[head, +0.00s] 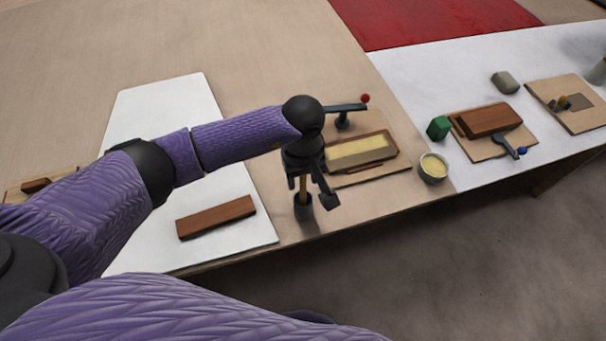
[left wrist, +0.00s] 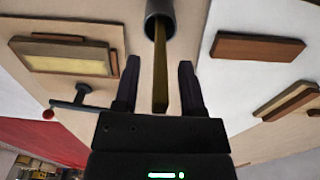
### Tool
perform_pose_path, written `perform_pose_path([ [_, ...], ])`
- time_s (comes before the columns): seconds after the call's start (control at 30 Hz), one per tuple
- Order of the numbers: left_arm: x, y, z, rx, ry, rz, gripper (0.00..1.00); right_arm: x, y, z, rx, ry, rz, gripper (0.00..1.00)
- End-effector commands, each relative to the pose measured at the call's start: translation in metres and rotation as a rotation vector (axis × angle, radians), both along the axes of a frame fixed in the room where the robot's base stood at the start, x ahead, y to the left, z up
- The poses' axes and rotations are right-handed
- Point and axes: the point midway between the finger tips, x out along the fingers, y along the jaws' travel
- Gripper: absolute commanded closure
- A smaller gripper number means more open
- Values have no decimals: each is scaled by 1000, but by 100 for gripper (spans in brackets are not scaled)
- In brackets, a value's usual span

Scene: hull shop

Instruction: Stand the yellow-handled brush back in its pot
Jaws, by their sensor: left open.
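The yellow-handled brush (left wrist: 161,68) stands in its pot (left wrist: 158,8), with its handle pointing out toward the wrist camera. In the head view the pot (head: 303,206) is a small dark grey cylinder near the front edge of the table, and the yellow handle (head: 303,190) rises from it. My left gripper (head: 305,183) is above the pot. In the left wrist view its two fingers (left wrist: 158,82) are apart on either side of the handle, with visible gaps. The brush's lower end is hidden inside the pot. My right gripper is not seen.
A brown wooden block (head: 216,217) lies on a white sheet (head: 258,237) left of the pot. A tray with a pale yellow block (head: 361,152) lies right of it. A grey bowl with yellow contents (head: 433,168) and a green block (head: 439,128) stand further right.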

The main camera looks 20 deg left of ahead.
Motion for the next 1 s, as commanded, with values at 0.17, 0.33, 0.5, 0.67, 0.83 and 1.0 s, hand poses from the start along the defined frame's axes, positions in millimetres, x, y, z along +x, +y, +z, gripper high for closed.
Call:
perform_pose_path([
  [0.17, 2, 0, 43, -1, -8, -2, 48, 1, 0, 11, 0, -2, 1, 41],
  [0.33, 1, 0, 90, -1, -6, -1, 48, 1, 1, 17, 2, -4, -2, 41],
  [0.5, 1, 0, 117, 0, -2, 1, 48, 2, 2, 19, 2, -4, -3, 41],
  [0.67, 0, 0, 122, 0, 0, 0, 48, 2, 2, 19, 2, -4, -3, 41],
  [0.83, 0, 0, 122, 0, 0, 0, 48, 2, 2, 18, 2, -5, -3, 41],
  [1.0, 0, -2, 121, -12, 3, 3, 48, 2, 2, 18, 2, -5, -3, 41],
])
